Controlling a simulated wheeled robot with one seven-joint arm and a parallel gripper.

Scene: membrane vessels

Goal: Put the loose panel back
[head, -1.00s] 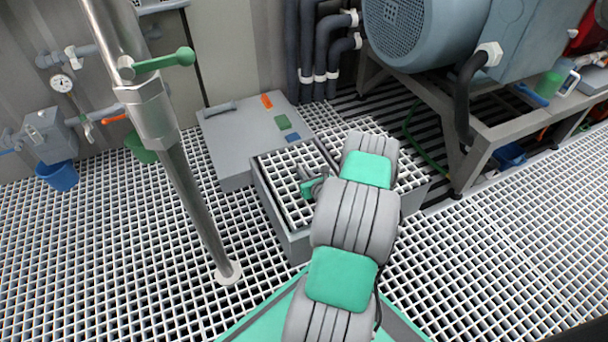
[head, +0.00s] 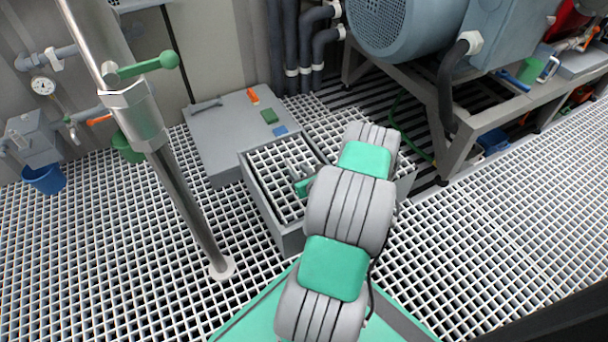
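A raised grey box (head: 288,240) stands on the grating floor in front of me. My gripper (head: 302,172) is over the left panel near the seam, mostly hidden behind my arm. Only some grey and green parts of it show, so its fingers and any hold on the panel cannot be made out.
A grey cabinet (head: 222,140) with small coloured items adjoins the box. A steel post (head: 190,210) with a green lever (head: 148,67) rises at left. A motor on a steel frame (head: 455,165) stands at right. The grating floor is clear at front left and right.

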